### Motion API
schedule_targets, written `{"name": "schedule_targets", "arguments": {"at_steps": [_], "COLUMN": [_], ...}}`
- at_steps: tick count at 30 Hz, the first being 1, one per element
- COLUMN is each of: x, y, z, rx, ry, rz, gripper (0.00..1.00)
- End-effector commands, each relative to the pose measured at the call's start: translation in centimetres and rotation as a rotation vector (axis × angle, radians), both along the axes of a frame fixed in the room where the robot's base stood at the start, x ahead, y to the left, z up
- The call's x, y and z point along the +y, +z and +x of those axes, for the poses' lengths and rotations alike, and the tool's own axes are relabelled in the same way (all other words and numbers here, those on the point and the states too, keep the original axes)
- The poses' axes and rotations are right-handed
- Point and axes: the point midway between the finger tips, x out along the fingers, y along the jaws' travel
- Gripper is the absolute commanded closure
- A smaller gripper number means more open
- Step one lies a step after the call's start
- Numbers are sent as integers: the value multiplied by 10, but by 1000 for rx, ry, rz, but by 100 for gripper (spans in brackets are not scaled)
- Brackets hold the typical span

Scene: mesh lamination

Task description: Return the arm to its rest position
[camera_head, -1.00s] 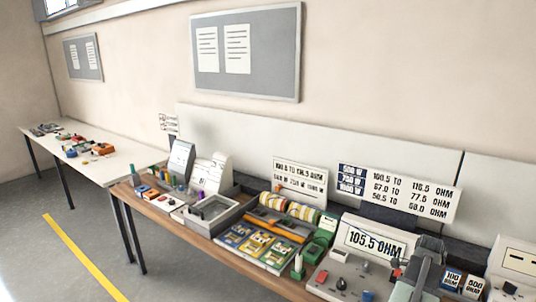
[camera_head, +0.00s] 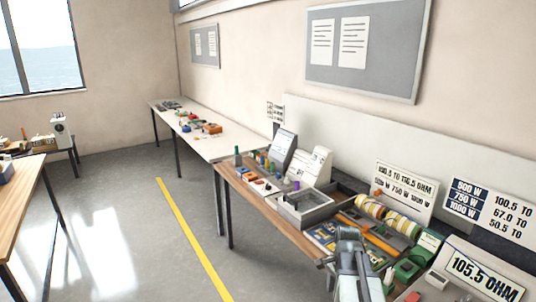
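My arm (camera_head: 358,275) rises into the bottom of the head camera view, right of centre, as a grey jointed shape in front of the wooden bench. My gripper (camera_head: 348,236) seems to be at its upper end, small and partly merged with the arm. Its fingers cannot be made out clearly, and I see nothing held in it. The arm hides part of the yellow and blue cards (camera_head: 322,234) on the bench.
The wooden bench (camera_head: 262,215) holds a grey tray (camera_head: 303,207), yellow rolls (camera_head: 402,224), a green device (camera_head: 408,270) and a 105.5 OHM display (camera_head: 483,277). A white table (camera_head: 212,147) stands behind, another table (camera_head: 25,185) at left. Grey floor with a yellow line (camera_head: 190,235) lies clear between.

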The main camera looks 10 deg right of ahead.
Motion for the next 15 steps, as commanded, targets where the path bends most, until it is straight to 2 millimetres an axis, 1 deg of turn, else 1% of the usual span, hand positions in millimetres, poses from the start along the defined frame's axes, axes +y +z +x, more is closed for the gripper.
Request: {"name": "schedule_targets", "arguments": {"at_steps": [1,2,3,5,6,8,9,10,11,12,15], "x": [40,59,84,118,139,169,187,200,207,209,206], "y": [-2,-2,-2,-3,-4,-4,-5,-5,-5,-5,-4], "z": [7,10,12,14,13,10,7,3,0,-3,-8], "rx": [0,0,0,0,0,0,1,1,0,1,0], "ry": [116,182,269,398,485,620,720,805,878,958,1125], "rz": [0,0,0,1,1,1,1,1,0,0,1], "gripper": [41,41,41,41,41,41,41,41,41,41,41]}}
